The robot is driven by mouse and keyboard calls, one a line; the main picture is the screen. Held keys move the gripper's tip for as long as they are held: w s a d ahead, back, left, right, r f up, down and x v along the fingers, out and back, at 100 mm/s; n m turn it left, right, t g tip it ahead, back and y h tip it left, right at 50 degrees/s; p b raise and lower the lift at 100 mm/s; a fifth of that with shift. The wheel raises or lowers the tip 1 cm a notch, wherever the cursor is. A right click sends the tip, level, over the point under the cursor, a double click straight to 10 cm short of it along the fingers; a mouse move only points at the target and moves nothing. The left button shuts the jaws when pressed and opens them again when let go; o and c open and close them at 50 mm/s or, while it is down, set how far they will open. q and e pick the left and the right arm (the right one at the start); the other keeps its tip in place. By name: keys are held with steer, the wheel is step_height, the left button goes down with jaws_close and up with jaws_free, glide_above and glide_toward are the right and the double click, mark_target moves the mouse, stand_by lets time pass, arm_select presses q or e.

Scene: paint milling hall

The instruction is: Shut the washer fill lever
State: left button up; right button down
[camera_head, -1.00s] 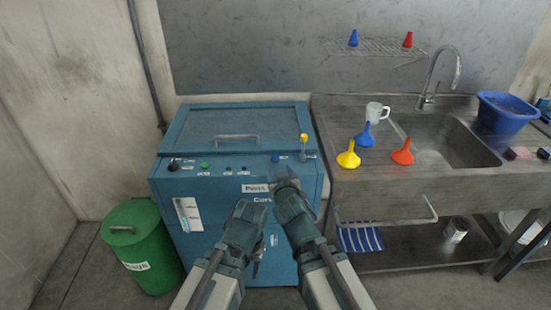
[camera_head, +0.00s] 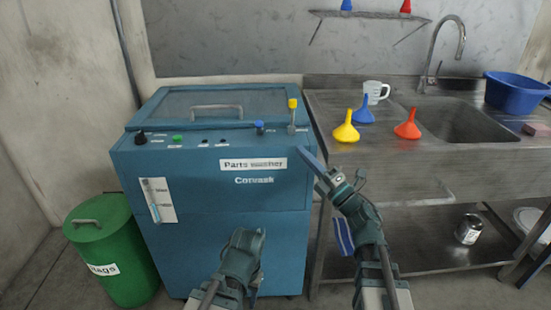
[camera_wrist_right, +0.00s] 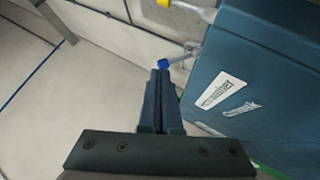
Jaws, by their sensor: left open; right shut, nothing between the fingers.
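The blue parts washer (camera_head: 215,230) stands left of the sink. A lever with a yellow tip (camera_head: 292,103) stands upright at the right end of its top panel. A blue-tipped control (camera_head: 259,127) sits just left of it. I cannot read which one is labelled fill. My right gripper (camera_head: 308,152) is shut and empty, beside the washer's right front corner, below the yellow-tipped lever and apart from it. In the right wrist view, the blue tip (camera_wrist_right: 163,64) shows just beyond the shut fingers (camera_wrist_right: 160,78). My left gripper (camera_head: 248,240) is open and low before the washer's front.
A green bin (camera_head: 105,250) stands left of the washer. The sink counter (camera_head: 380,155) on the right holds a yellow funnel (camera_head: 346,128), a blue funnel (camera_head: 363,110), a red funnel (camera_head: 407,125) and a white mug (camera_head: 376,91).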

step_height(320, 180, down, 3)
steer(key=s+d+n+g+y+b, duration=0.1)
steer(key=s+n+g+y, duration=0.1)
steer(key=n, duration=0.2)
arm_select(q)
steer(key=r+p, duration=0.1)
steer(key=p, duration=0.1)
steer(key=r+p, duration=0.2)
steer(key=p, duration=0.1)
steer(key=shift+d+p, duration=0.3)
arm_select(e)
glide_toward(262, 126)
steer(key=x, duration=0.6)
steer(key=shift+w+a+n+g, duration=0.2)
steer(key=shift+w+n+g, duration=0.1)
steer(key=shift+w+n, duration=0.15)
arm_select(q)
steer(key=shift+r, duration=0.1)
